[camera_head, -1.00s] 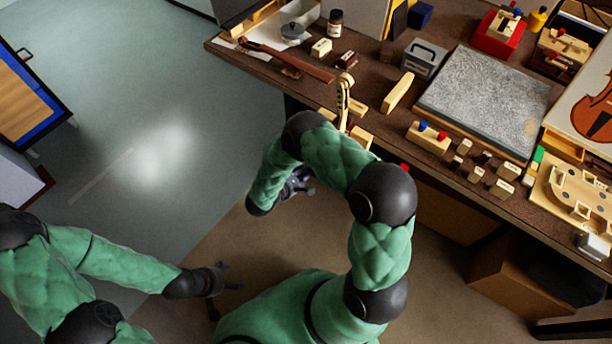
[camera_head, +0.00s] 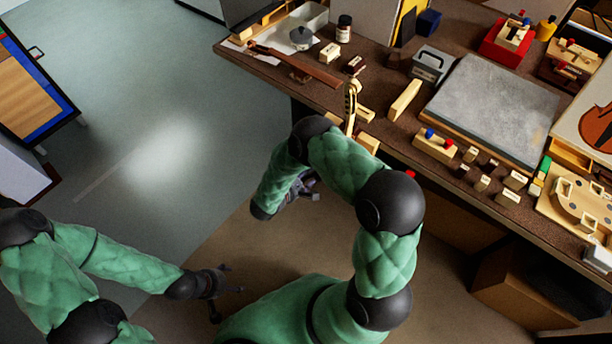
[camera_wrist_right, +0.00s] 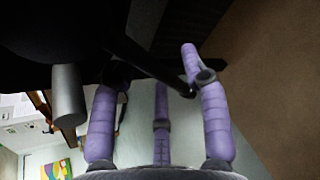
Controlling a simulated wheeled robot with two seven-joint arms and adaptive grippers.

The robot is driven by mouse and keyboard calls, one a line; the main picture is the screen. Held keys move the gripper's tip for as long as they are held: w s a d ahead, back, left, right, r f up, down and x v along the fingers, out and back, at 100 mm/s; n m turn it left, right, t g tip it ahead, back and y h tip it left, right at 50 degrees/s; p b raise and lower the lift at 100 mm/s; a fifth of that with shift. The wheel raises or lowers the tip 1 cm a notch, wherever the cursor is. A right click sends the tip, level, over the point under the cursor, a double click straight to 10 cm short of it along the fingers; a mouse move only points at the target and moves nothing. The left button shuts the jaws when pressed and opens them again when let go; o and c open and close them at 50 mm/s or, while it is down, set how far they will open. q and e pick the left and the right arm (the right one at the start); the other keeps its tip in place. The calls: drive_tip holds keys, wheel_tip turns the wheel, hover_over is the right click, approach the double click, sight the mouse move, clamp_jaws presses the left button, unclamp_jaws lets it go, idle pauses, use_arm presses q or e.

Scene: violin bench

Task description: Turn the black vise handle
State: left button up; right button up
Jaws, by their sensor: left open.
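A thin black bar (camera_wrist_right: 155,70) with a rounded end, which looks like the vise handle, crosses the right wrist view from the dark shape at upper left. My right gripper (camera_wrist_right: 150,82) has its purple fingers spread around the bar's end; the right finger is close to it, and contact is unclear. In the head view my right gripper (camera_head: 305,190) is partly hidden by its wrist, below the bench's front edge. The handle cannot be made out there. My left gripper (camera_head: 222,285) is open and empty, low over the floor, away from the bench.
A grey cylinder (camera_wrist_right: 68,95) sits left of my right fingers. The brown bench (camera_head: 385,130) holds a grey slab (camera_head: 495,105), a violin neck (camera_head: 300,68), a scroll piece (camera_head: 350,100) and several small blocks. Open floor (camera_head: 150,160) lies at the left.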

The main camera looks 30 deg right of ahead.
drive_tip(key=v, duration=1.2)
